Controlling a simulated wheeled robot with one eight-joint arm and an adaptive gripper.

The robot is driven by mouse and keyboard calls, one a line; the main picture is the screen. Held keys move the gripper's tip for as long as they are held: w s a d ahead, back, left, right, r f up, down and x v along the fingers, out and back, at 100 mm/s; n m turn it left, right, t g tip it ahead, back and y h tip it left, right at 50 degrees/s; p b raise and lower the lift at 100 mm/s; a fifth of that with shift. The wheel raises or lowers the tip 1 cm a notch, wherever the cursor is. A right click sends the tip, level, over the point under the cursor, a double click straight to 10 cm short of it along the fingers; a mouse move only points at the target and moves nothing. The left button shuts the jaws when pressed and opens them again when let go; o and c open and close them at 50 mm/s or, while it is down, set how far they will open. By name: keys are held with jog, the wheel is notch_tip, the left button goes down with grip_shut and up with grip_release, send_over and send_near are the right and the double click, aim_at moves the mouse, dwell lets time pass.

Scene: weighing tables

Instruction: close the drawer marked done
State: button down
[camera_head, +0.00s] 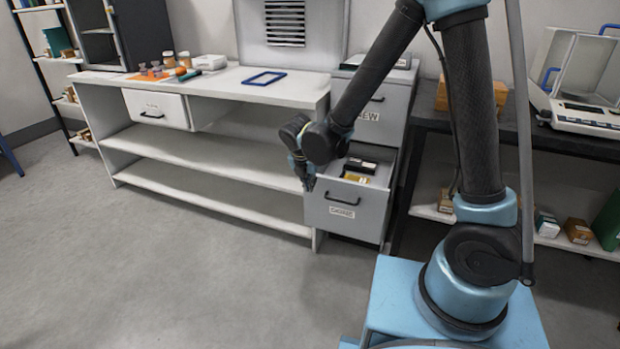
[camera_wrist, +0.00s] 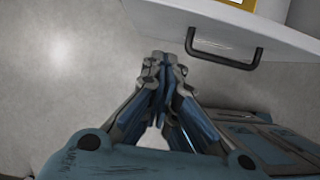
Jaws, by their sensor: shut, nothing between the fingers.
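The lower drawer (camera_head: 332,223) of the grey cabinet is pulled open. Its front has a black handle (camera_head: 343,199) and a small label below it that is too blurred to read surely. Dark and yellow boxes (camera_head: 357,174) lie inside. My gripper (camera_head: 306,184) is shut and empty at the left end of the drawer front. In the wrist view the shut fingertips (camera_wrist: 163,62) are in front of the drawer front (camera_wrist: 180,18), left of its handle (camera_wrist: 225,58). I cannot tell whether they touch it.
The upper drawer (camera_head: 392,117) is shut, with a label that seems to end in "EW". A white bench (camera_head: 215,165) with a small drawer (camera_head: 157,109) stands to the left. A dark table (camera_head: 515,130) with a balance (camera_head: 590,117) stands to the right. The floor in front is clear.

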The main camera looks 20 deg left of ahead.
jog(key=shift+w+d+f, duration=0.1)
jog(key=shift+w+f, duration=0.05)
jog(key=shift+w, duration=0.55)
jog(key=shift+w+d+f, duration=0.1)
jog(key=shift+w+f, duration=0.1)
jog(key=shift+w, duration=0.55)
jog(key=shift+w+f, duration=0.15)
jog(key=shift+w, duration=0.55)
jog(key=shift+w+a, duration=0.1)
jog(key=shift+a, duration=0.05)
